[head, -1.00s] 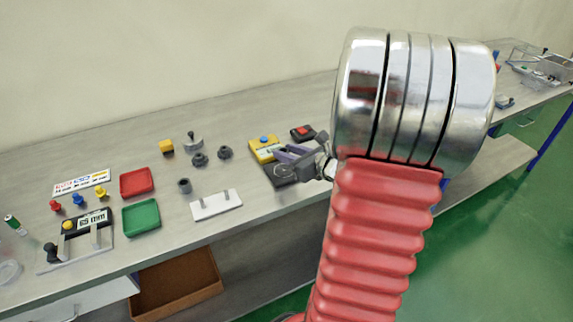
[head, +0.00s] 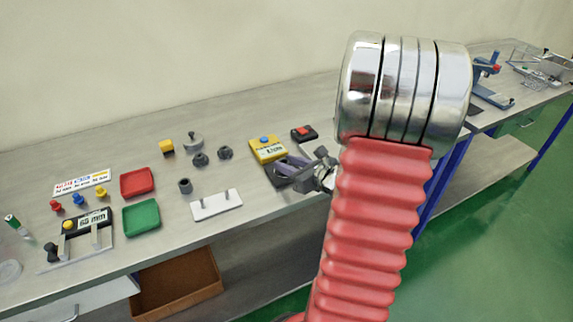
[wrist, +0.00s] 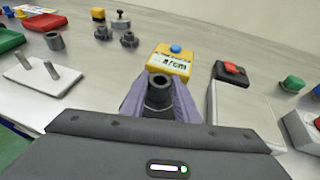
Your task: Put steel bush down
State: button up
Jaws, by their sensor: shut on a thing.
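My gripper (head: 284,163) has purple fingers and is at the yellow gauge (head: 266,146) with the blue button. In the wrist view the fingers are shut around a dark grey hollow steel bush (wrist: 159,92), its open end facing up. The same gauge (wrist: 172,60) shows just beyond it, with its display lit. In the head view the fingers hide the bush. They hang over the gauge's dark base (head: 281,181); I cannot tell whether the bush touches it.
Another grey bush (head: 185,186) stands left of a white plate with two pins (head: 216,204). Dark knobs, a yellow block (head: 166,146), a red tray (head: 137,182) and a green tray (head: 141,218) lie further left. A black box with a red button (head: 303,133) stands behind my gripper.

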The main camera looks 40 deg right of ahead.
jog(key=shift+f, duration=0.1)
jog(key=o, duration=1.1)
jog(key=shift+s, duration=0.1)
jog(key=shift+v, duration=6)
jog(key=shift+a, duration=0.1)
